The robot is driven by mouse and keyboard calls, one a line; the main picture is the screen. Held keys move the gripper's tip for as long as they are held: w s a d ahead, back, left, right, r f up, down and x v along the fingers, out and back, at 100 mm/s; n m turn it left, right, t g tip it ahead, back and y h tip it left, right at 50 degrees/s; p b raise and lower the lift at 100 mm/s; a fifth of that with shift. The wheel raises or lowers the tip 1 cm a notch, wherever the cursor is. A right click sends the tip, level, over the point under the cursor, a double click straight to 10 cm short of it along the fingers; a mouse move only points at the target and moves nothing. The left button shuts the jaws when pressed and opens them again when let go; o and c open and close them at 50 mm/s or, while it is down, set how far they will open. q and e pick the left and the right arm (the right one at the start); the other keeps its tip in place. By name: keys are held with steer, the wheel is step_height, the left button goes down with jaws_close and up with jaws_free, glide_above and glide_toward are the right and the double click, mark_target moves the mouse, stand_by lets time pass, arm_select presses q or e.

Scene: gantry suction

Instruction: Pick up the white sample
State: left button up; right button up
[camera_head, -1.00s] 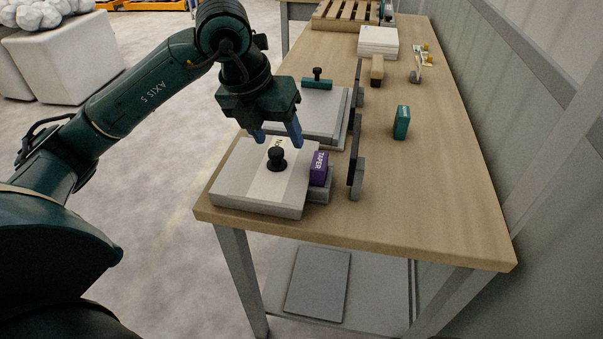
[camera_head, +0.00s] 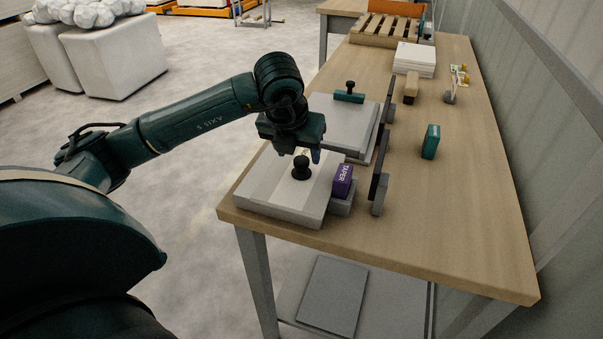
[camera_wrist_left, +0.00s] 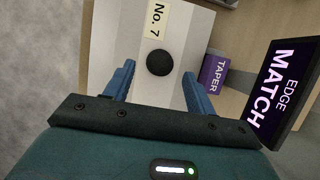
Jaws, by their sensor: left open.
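A pale, whitish flat slab (camera_head: 265,192) with a lighter middle strip and a black knob (camera_head: 301,169) on top lies at the near left corner of the workbench. I take it as the white sample. In the left wrist view its knob (camera_wrist_left: 160,62) stands beside a "No. 7" label (camera_wrist_left: 154,24). My left gripper (camera_head: 304,155) is above the slab, close to the knob. In the left wrist view my open blue fingers (camera_wrist_left: 160,90) point toward the slab, one to each side of the knob's line, with nothing between them. My right gripper is out of view.
A purple "TAPER" block (camera_head: 343,181) stands right beside the slab. A dark upright sign (camera_wrist_left: 287,85) reads "EDGE MATCH". A second slab (camera_head: 340,124) with a teal-handled knob lies behind. A teal block (camera_head: 431,142) stands on the clear right part of the workbench (camera_head: 450,220).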

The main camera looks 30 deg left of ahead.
mark_target(301, 160)
arm_select(q)
steer(key=shift+x, duration=1.9)
steer(key=shift+s+d, duration=0.1)
steer(key=shift+d, duration=0.05)
steer(key=shift+c, duration=0.6)
jaws_close()
